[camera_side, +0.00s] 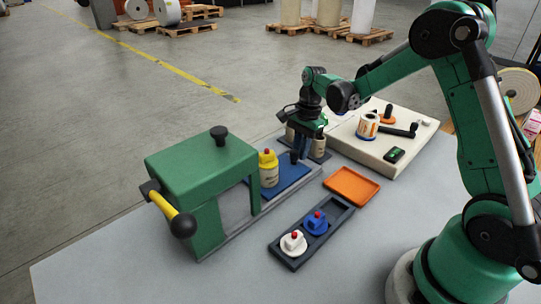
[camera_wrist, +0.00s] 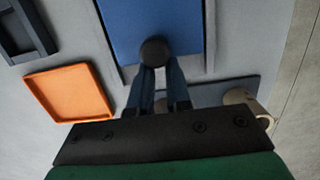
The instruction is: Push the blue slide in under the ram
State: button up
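The blue slide (camera_side: 287,180) lies in a grey track that runs to the green press (camera_side: 202,180). A dark upright knob (camera_side: 294,157) stands at the slide's end away from the press. In the wrist view the slide (camera_wrist: 152,18) runs away beyond the round black knob top (camera_wrist: 154,52). My gripper (camera_wrist: 157,75) points down at the knob, its two fingers close together, their tips at or touching it. The knob hides the tips, so I cannot tell whether they clasp it. The ram is not visible.
The press has a yellow lever with a black ball (camera_side: 183,225). An orange tray (camera_side: 352,186) and a dark rack (camera_side: 312,237) with white and blue pieces lie beside the track.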

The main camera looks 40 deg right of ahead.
aim_at(277, 163)
jog(key=shift+a, duration=4.9)
jog(key=shift+d, duration=1.05)
notch_tip(277, 163, up, 7)
